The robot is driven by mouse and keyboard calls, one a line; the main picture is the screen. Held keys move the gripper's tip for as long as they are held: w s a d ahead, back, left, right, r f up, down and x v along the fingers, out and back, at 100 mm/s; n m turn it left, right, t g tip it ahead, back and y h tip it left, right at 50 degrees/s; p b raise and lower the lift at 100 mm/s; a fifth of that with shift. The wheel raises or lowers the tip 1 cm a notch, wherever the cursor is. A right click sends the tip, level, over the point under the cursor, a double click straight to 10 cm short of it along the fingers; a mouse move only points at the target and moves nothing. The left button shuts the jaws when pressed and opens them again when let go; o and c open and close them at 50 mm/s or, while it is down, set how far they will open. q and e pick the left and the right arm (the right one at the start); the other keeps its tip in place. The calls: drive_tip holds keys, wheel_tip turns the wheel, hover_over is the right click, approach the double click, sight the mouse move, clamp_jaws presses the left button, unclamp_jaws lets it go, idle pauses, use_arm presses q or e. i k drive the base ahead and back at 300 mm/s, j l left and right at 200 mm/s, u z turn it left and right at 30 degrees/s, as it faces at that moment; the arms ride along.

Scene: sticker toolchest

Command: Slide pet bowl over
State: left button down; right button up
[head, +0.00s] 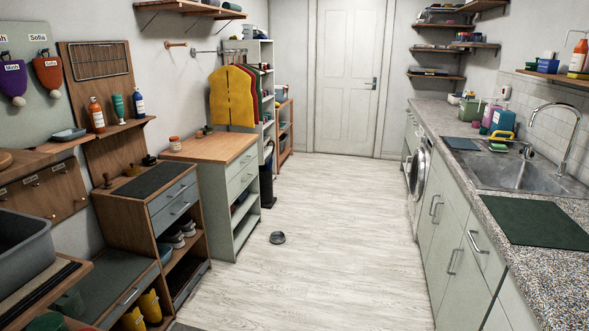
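A small dark round pet bowl (277,238) sits on the pale wood floor. It is near the middle of the head view, a little out from the front of the white cabinet with the wooden top. Nothing touches it that I can see, and its contents are too small to tell. Neither of my grippers shows in the head view.
The floor (340,250) is clear around the bowl and towards the closed white door (343,75). A white cabinet (228,190) and a wooden shoe unit (160,220) line the left. A counter (445,125) with sink and washing machine (418,182) runs along the right.

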sight(277, 237)
drive_tip(key=i, duration=1.9)
drive_tip(key=i+l+u, duration=0.1)
drive_tip(key=i, duration=0.9)
drive_tip(key=i+l, duration=0.1)
drive_tip(key=i, duration=0.85)
